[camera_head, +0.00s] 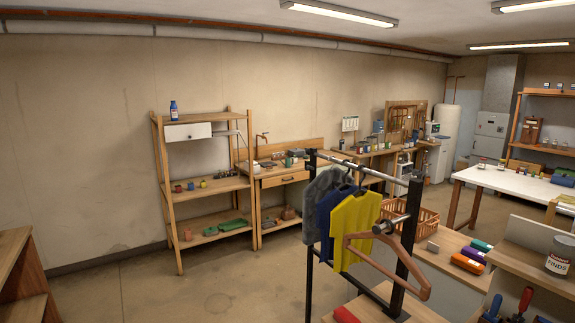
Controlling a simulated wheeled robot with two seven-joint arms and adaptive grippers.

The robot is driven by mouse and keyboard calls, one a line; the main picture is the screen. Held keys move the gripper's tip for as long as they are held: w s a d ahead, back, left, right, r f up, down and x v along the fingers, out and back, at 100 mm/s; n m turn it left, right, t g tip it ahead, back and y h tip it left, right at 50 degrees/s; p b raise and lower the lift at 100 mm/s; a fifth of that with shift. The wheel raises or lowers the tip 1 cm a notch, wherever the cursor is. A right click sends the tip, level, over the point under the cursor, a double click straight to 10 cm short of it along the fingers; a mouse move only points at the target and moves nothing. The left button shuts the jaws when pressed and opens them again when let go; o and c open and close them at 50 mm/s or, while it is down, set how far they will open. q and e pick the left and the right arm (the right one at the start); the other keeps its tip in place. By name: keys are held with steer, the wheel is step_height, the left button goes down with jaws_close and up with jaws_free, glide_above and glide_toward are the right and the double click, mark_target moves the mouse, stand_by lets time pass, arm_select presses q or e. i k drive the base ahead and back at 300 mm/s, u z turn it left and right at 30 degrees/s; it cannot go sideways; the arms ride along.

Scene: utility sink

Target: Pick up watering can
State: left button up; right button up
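I cannot make out a watering can for sure in the head view. A small green vessel (289,161) stands on the wooden workbench (283,179) by the back wall, but it is too small to tell what it is. A flat green item (233,225) lies on the bottom board of the wooden shelf unit (161,180), with a small reddish pot (188,234) at its left. Neither of my grippers is in view.
A clothes rack (309,240) with several shirts and a wooden hanger (390,262) stands close in front. Behind it are an orange basket (424,221) and low counters. A white-topped table (510,181) is at the right. The floor at left centre (170,290) is clear.

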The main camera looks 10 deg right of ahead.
mark_target(288, 164)
steer(key=u, duration=0.15)
steer(key=i, duration=6.15)
steer(key=z, duration=2.25)
steer(key=i, duration=2.75)
steer(key=u, duration=0.45)
